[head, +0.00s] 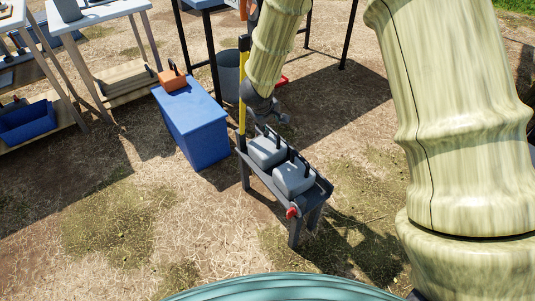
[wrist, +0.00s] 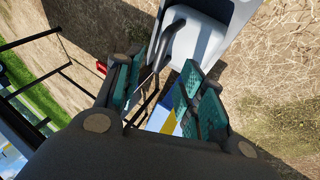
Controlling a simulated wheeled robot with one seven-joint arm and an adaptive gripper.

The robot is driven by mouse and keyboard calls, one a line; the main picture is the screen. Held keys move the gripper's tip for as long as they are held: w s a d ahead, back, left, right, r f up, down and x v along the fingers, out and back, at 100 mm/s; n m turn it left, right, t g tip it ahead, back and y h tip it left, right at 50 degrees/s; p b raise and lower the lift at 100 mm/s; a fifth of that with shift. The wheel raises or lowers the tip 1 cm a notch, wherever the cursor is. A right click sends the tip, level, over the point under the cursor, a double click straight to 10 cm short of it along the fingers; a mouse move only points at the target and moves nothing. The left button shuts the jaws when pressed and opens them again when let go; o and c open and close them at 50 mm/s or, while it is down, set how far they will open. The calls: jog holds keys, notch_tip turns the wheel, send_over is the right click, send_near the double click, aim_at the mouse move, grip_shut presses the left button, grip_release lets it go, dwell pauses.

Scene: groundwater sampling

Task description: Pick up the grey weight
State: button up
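Two grey weights with dark handles sit side by side in a narrow dark rack (head: 317,197) in the head view: a far one (head: 262,152) and a near one (head: 295,179). My gripper (head: 272,117) is just above the far end of the rack, close to the far weight. In the wrist view, my gripper's teal finger pads (wrist: 165,92) stand apart, so it is open. A grey weight (wrist: 208,35) shows beyond them at the top, its dark handle reaching toward the gap. I cannot tell whether the handle is between the fingers or touching them.
A blue box (head: 195,122) with an orange weight (head: 172,80) on top stands left of the rack. A yellow post (head: 243,90) rises at the rack's far end, near my arm. A grey bucket (head: 229,75) stands behind. Dry ground in front is clear.

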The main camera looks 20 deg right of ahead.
aim_at(271, 129)
jog(key=b+x, duration=0.2)
jog(key=x, duration=0.3)
jog(key=shift+f, duration=0.15)
jog(key=shift+b+x, duration=2.3)
jog(key=shift+x, duration=0.3)
jog(key=shift+w+a, duration=0.15)
jog(key=shift+w, duration=0.05)
grip_shut()
